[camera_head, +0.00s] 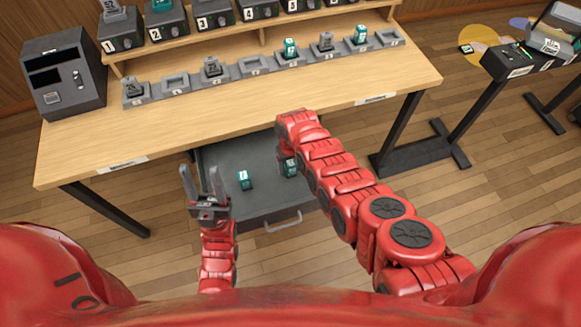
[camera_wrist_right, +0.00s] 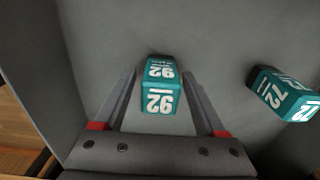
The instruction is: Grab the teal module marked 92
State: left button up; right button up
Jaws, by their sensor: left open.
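The teal module marked 92 (camera_wrist_right: 160,99) lies in the open grey drawer (camera_head: 222,158). In the head view it shows partly beside my right arm (camera_head: 290,168). My right gripper (camera_wrist_right: 160,72) reaches down into the drawer. Its two fingers stand open on either side of the module, with small gaps visible. In the head view that gripper is mostly hidden behind its own red arm. My left gripper (camera_head: 203,184) is open and empty, pointing up near the drawer's left side.
Another teal module, marked 72 (camera_wrist_right: 284,94), lies in the drawer, also in the head view (camera_head: 244,180). The drawer handle (camera_head: 283,222) is at its front. The wooden desk (camera_head: 230,112) holds a row of slots and a grey box (camera_head: 62,75).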

grip_shut()
jog(key=shift+r, duration=0.15)
